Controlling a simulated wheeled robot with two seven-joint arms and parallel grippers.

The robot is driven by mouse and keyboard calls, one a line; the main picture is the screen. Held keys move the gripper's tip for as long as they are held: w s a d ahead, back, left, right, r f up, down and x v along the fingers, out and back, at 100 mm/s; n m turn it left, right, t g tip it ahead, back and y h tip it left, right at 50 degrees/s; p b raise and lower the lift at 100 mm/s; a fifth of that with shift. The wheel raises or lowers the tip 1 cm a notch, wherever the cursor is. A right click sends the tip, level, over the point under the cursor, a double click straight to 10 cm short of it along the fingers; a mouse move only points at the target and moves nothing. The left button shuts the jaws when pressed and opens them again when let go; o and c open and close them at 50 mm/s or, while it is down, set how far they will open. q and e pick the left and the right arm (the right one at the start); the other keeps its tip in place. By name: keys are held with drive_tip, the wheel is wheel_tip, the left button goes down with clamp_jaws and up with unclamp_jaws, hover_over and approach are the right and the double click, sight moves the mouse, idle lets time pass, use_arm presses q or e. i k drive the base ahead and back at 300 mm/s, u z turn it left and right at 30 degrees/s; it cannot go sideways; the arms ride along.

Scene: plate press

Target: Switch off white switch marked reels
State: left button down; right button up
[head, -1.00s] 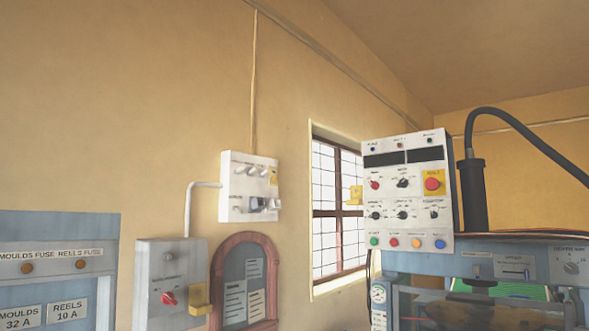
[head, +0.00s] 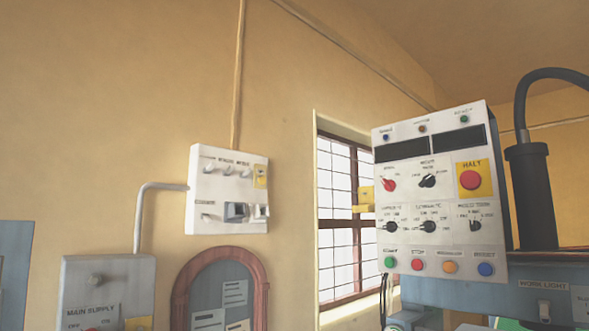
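A white switch box (head: 218,190) hangs on the yellow wall, left of the window. Its upper row holds several small pale switches (head: 228,169) under labels too small to read surely. Its lower row has a grey part (head: 237,212) and pale parts beside it. I cannot tell which switch is marked reels, or its position. Neither of my grippers is in view.
A grey main supply box (head: 95,285) is at lower left, with a wooden arched notice frame (head: 264,285) beside it. A control panel (head: 440,240) with a red halt button (head: 470,180) stands at right, before the window (head: 340,200).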

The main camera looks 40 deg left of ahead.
sight(244, 175)
drive_tip(key=u, duration=0.5)
drive_tip(key=i, duration=1)
drive_tip(key=u, duration=0.7)
